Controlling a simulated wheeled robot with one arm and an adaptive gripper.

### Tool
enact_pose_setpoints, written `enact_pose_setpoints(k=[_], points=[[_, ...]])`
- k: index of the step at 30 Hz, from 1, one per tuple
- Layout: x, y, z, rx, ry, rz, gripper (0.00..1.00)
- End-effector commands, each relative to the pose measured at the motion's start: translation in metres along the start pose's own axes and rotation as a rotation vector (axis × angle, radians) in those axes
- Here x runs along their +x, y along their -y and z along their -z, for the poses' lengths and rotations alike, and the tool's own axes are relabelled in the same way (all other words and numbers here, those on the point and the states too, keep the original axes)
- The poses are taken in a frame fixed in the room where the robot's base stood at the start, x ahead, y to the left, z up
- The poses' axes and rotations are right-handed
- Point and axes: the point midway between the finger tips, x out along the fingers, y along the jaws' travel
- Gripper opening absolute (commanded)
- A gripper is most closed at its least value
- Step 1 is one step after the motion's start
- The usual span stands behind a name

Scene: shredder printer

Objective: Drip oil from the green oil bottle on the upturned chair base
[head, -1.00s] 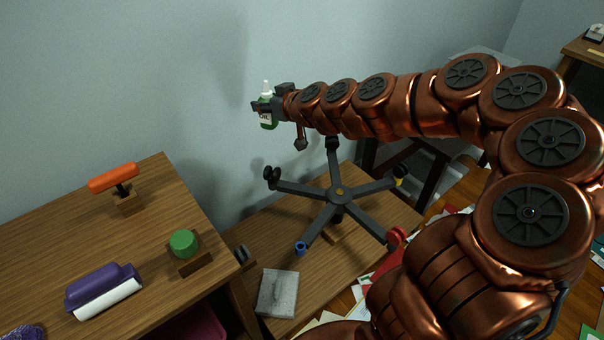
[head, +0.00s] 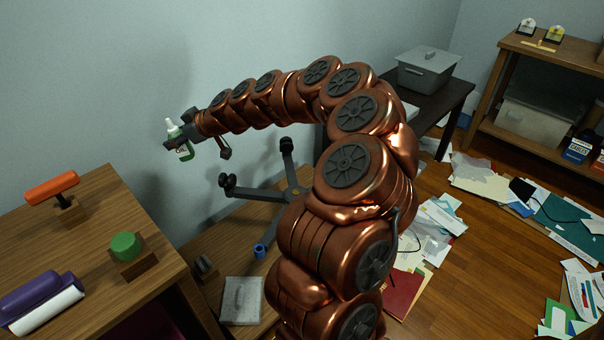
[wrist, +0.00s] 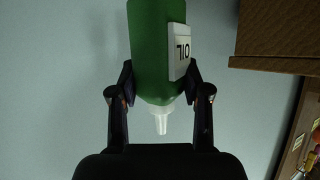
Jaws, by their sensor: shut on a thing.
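The green oil bottle (head: 184,150) has a white nozzle and an OIL label. It is held up in the air near the wall, slightly tilted, nozzle upward in the head view. My gripper (head: 177,143) is shut around it. In the wrist view the bottle (wrist: 155,45) sits between the two fingers of my gripper (wrist: 160,90), its nozzle pointing toward the palm. The upturned chair base (head: 262,194) rests on a low wooden surface, below and right of the bottle. Its legs spread out with casters on some ends; my arm hides its right part.
A wooden table (head: 90,235) at left holds an orange-handled tool (head: 52,188), a green knob on a block (head: 126,247) and a purple roller (head: 30,298). A grey slab (head: 241,300) lies by the base. Papers (head: 435,225) litter the floor at right.

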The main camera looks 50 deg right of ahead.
Motion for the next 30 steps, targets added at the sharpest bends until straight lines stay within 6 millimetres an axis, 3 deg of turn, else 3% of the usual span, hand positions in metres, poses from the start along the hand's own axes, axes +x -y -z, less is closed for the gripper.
enact_pose_setpoints(k=[3, 14, 22, 27, 30], points=[[0.000, -0.030, -0.034, -0.043, 0.035, 0.025, 0.00], [-0.025, -0.100, -0.133, -0.204, 0.132, 0.131, 0.00], [-0.069, -0.143, -0.225, -0.357, 0.204, 0.217, 0.00], [-0.107, -0.158, -0.281, -0.466, 0.241, 0.273, 0.00], [-0.125, -0.160, -0.303, -0.515, 0.254, 0.298, 0.00]])
